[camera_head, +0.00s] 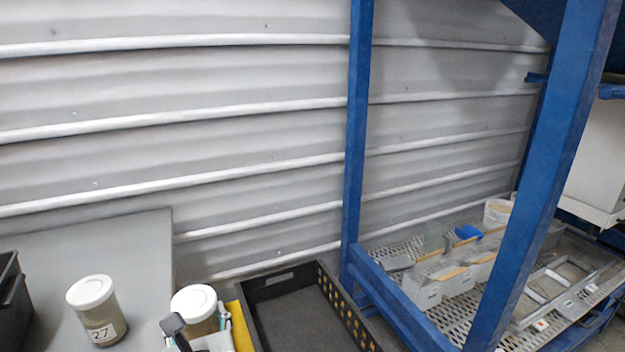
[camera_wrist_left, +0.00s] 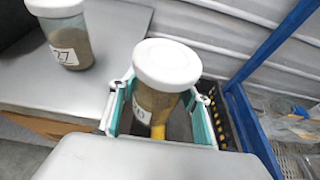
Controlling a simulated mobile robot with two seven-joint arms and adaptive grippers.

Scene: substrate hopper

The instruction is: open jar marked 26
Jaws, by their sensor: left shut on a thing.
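A clear jar with a white lid and brown contents (camera_head: 194,302) is at the bottom of the head view. It also shows in the left wrist view (camera_wrist_left: 166,66), tilted in the picture, with the lid on. Its label is mostly hidden, so I cannot read the number surely. My left gripper (camera_head: 200,340) is shut on this jar, with teal-lined fingers on both sides of its body in the wrist view (camera_wrist_left: 160,108). My right gripper is not in view.
Another lidded jar marked 27 (camera_head: 97,312) stands on the grey table (camera_head: 120,235) to the left. A black crate (camera_head: 270,283) lies right of the held jar, beside a blue frame post (camera_head: 357,130). A black bin (camera_head: 12,300) is at the left edge.

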